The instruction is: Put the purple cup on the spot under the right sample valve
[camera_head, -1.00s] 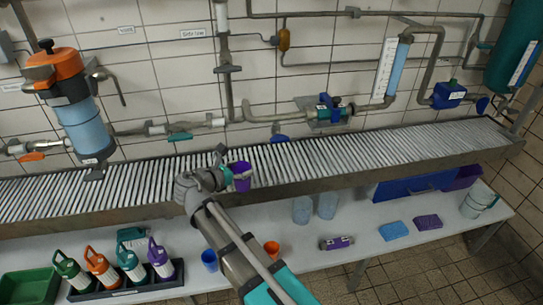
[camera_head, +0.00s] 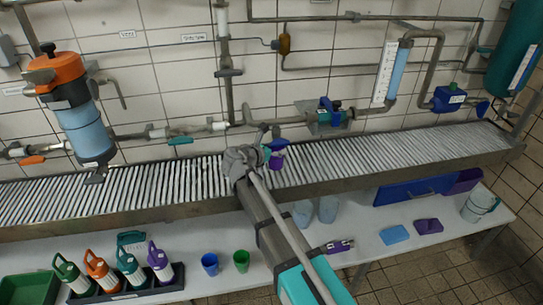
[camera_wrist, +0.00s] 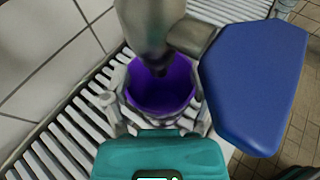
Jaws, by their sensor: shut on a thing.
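My gripper (camera_head: 271,153) is shut on the purple cup (camera_head: 277,161), over the slatted rack by the wall. In the wrist view, the cup (camera_wrist: 160,88) is upright between the fingers, its open mouth facing the camera. A grey valve spout (camera_wrist: 150,35) is over the far part of the mouth. The right sample valve's blue handle (camera_wrist: 255,85) is large, just right of the cup. In the head view my arm mostly hides this valve. The spot under it is not visible, and I cannot tell whether the cup touches the slats.
The slatted rack (camera_head: 400,150) is clear to the right. A teal-handled valve (camera_head: 180,141) is to the left. A blue cup (camera_head: 210,263) and a green cup (camera_head: 241,261) stand on the lower table. Bottles stand in a black tray (camera_head: 125,291).

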